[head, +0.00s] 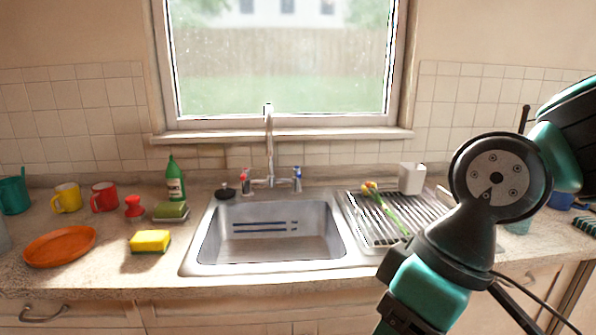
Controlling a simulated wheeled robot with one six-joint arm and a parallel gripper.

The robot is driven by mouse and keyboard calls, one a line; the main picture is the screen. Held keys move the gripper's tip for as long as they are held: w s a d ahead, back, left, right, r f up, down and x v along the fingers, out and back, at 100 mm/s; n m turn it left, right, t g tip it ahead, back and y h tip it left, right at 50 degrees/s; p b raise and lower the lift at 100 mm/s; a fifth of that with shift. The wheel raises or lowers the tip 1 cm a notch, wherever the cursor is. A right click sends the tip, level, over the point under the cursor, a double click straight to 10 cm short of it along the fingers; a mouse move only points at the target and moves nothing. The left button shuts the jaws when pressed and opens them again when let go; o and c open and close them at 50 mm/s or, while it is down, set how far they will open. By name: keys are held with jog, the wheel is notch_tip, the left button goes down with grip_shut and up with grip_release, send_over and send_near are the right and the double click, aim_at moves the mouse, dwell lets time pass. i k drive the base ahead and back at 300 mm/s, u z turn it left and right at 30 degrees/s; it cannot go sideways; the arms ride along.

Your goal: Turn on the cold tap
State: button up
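The cold tap (297,179), with a blue mark, stands upright behind the sink, to the right of the spout (269,150). The hot tap (245,181), with a red mark, stands to the left of the spout. No water stream can be made out below the spout. My arm rises at the right of the head view and bends away to the upper right, well apart from the taps. My gripper is not seen in this view.
The steel sink (232,263) is empty. Left are a green bottle (176,182), a sponge (150,241), mugs and an orange plate (60,246). Space above the sink is clear.

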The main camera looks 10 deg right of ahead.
aim_at(297, 170)
jog(key=k, duration=0.6)
jog(key=u, duration=0.45)
jog(key=i, duration=1.35)
jog(key=u, duration=0.4)
